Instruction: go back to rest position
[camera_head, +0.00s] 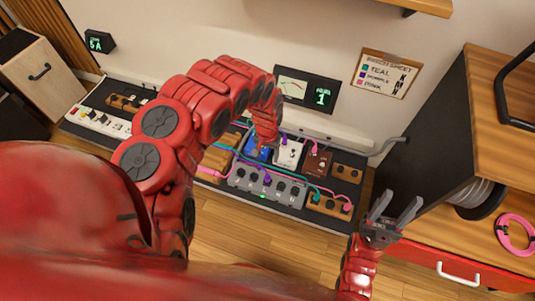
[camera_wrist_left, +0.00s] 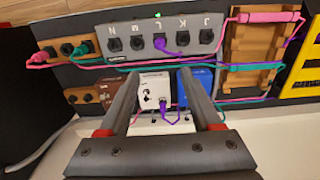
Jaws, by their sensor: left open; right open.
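My left gripper (camera_wrist_left: 157,78) is open in the left wrist view. Its two dark fingers straddle the view of a white pedal (camera_wrist_left: 155,84), with nothing seen gripped; contact cannot be told. In the head view my red left arm reaches over the pedalboard (camera_head: 95,140), and its gripper is mostly hidden. My right gripper (camera_head: 394,207) is open and empty, fingers pointing up, at the right of the pedalboard. A purple cable (camera_wrist_left: 182,50) runs at jack L of the grey switcher box (camera_wrist_left: 125,40), and a purple plug (camera_wrist_left: 164,103) sits at the white pedal.
A blue pedal (camera_head: 257,150) and brown pedal (camera_head: 317,162) flank the white one. Teal and pink cables cross the board. A patch sheet (camera_head: 385,75) and meter (camera_head: 307,92) are on the wall. A red drawer unit (camera_head: 440,262) stands close to my right gripper.

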